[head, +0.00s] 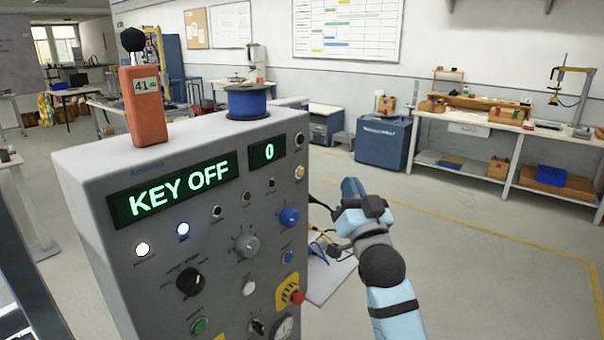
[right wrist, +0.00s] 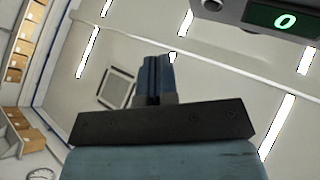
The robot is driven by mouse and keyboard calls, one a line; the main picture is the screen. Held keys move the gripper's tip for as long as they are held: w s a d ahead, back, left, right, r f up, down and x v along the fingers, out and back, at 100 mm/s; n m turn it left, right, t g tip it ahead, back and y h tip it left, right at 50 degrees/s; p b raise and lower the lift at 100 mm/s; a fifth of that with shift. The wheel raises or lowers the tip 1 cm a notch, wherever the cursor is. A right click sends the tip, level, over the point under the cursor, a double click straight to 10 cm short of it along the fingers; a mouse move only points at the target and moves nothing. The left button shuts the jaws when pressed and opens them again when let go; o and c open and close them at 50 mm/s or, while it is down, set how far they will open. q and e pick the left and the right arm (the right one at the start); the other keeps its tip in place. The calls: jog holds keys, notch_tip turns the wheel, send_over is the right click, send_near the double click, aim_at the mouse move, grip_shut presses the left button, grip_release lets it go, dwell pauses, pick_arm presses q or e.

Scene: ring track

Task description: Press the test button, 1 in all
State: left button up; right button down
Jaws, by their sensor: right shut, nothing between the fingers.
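A grey control panel (head: 110,240) fills the left and middle of the head view. Its main display (head: 175,187) reads "KEY OFF" and a small display (head: 268,151) reads "0". Its face carries several buttons and knobs, among them a green button (head: 199,326), a white button (head: 249,288) and a red button (head: 297,297) on a yellow plate. The labels are too small to read, so I cannot tell which is the test button. My right gripper (head: 352,188) is shut and empty, right of the panel and apart from it. My left gripper is not in view.
An orange sound meter (head: 145,108) and a blue spool (head: 246,102) stand on top of the panel. A blue cabinet (head: 382,143) and a workbench (head: 470,122) stand along the back wall. The floor (head: 490,265) at the right is clear.

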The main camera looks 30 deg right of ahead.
aim_at(300, 172)
jog(key=w+a+b, duration=0.1)
jog(key=w+a, duration=0.2)
jog(key=w, duration=0.4)
jog(key=shift+w, duration=0.35)
jog(key=shift+a, duration=0.15)
dwell(1.6)
jog(key=shift+w+a, duration=0.1)
jog(key=shift+w, duration=0.25)
jog(key=shift+a+r, duration=0.15)
jog(key=shift+r, duration=0.4)
dwell(1.2)
jog(key=shift+f+p, duration=0.2)
jog(key=shift+p, duration=0.2)
